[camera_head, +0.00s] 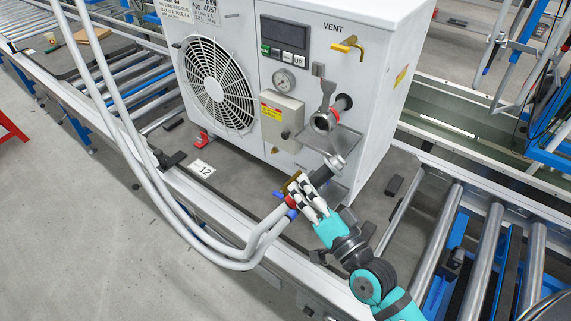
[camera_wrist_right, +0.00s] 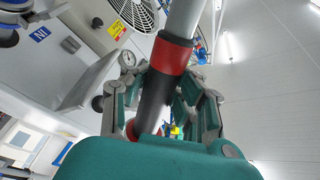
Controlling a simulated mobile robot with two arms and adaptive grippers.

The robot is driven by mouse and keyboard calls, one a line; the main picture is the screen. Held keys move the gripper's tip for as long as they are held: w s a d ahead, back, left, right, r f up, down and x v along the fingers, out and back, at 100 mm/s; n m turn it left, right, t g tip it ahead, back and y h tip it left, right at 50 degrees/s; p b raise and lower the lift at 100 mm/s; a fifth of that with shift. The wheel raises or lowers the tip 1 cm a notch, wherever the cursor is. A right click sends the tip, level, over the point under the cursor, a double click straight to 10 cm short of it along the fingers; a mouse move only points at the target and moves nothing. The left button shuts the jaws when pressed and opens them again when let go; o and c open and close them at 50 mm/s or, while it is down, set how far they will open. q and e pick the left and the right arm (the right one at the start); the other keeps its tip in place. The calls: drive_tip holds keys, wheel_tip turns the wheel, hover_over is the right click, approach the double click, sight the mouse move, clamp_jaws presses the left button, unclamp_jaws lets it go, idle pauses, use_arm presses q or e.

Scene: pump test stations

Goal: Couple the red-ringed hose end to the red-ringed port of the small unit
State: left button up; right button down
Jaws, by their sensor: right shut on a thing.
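The small unit (camera_head: 290,60) is a white cabinet with a fan grille, standing on the conveyor. Its red-ringed port (camera_head: 326,121) sticks out of the front at the right, below a grey lever. My right gripper (camera_head: 306,197) is low in front of the unit, below the port and apart from it. It is shut on the red-ringed hose end (camera_wrist_right: 157,95). The red ring (camera_wrist_right: 171,53) shows just beyond the fingers in the wrist view. My left gripper is out of view.
Two pale hoses (camera_head: 140,150) loop from the upper left to the gripper area. A blue ring (camera_head: 292,214) shows close to the gripper. A yellow vent handle (camera_head: 347,45) and a beige box (camera_head: 282,120) project from the unit's front. Metal rollers (camera_head: 440,245) lie at the right.

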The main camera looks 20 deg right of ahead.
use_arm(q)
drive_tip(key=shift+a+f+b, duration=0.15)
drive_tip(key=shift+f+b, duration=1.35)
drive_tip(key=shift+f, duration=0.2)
use_arm(e)
drive_tip(key=w+a+r+m+g+y, duration=0.1)
drive_tip(key=w+r+m+g+y, duration=0.2)
drive_tip(key=w+r+y, duration=0.2)
drive_tip(key=shift+w+r+y, duration=0.4)
drive_tip(key=shift+w+y, duration=0.05)
drive_tip(key=shift+y, duration=0.55)
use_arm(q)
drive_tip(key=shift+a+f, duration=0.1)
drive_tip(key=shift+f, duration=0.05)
use_arm(e)
drive_tip(key=shift+a, duration=0.1)
use_arm(q)
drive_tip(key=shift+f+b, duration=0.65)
drive_tip(key=shift+b, duration=0.15)
use_arm(e)
drive_tip(key=shift+w+d, duration=0.8)
drive_tip(key=shift+d, duration=0.25)
idle(0.4)
drive_tip(key=c, duration=1)
unclamp_jaws()
drive_tip(key=shift+o, duration=0.3)
